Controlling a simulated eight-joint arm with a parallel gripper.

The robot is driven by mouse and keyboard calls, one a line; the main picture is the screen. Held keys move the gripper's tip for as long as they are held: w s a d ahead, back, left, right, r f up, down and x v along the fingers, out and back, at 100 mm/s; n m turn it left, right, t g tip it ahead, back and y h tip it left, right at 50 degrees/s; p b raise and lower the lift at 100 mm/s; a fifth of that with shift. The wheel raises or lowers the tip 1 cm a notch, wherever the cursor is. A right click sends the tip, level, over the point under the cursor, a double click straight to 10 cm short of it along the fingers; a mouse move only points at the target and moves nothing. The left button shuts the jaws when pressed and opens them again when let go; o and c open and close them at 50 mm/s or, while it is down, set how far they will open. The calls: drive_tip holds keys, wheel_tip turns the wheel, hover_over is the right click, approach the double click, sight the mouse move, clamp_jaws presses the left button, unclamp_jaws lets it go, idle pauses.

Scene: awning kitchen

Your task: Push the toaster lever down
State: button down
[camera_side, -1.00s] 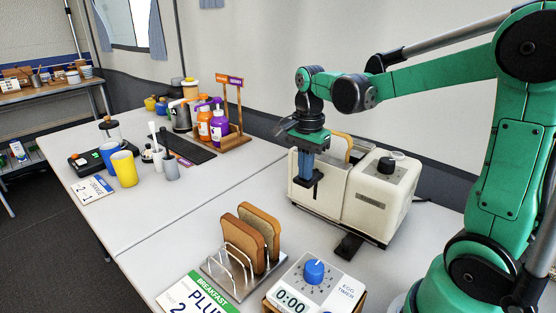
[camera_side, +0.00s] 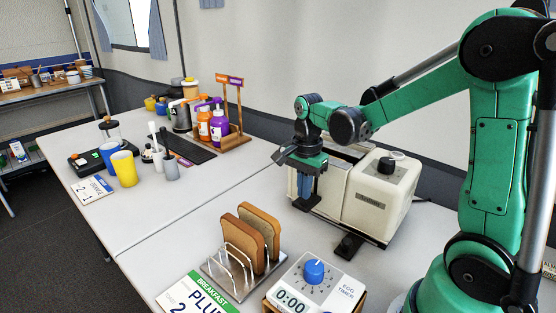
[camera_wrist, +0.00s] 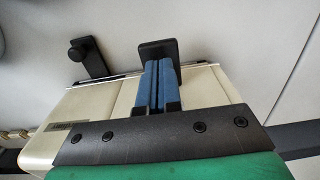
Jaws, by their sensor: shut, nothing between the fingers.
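The cream toaster (camera_side: 375,205) stands on the right part of the table. Its black lever (camera_side: 306,204) is low on the toaster's left end. My gripper (camera_side: 307,194) points down with its blue fingers closed together, tips at the top of the lever. In the wrist view the closed fingers (camera_wrist: 159,66) reach the black lever (camera_wrist: 158,46), with nothing seen between them. My wrist hides much of the toaster's slots, and no bread clearly stands out above them.
A toast rack (camera_side: 229,276) with brown toast and an egg timer (camera_side: 315,285) stand in front of the toaster. A black tab (camera_side: 349,245) sticks out at the toaster's base. A bottle caddy (camera_side: 233,140) and cups are further left.

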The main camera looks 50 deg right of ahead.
wheel_tip(320, 180, up, 10)
idle(1.1)
drive_tip(key=shift+f, duration=0.1)
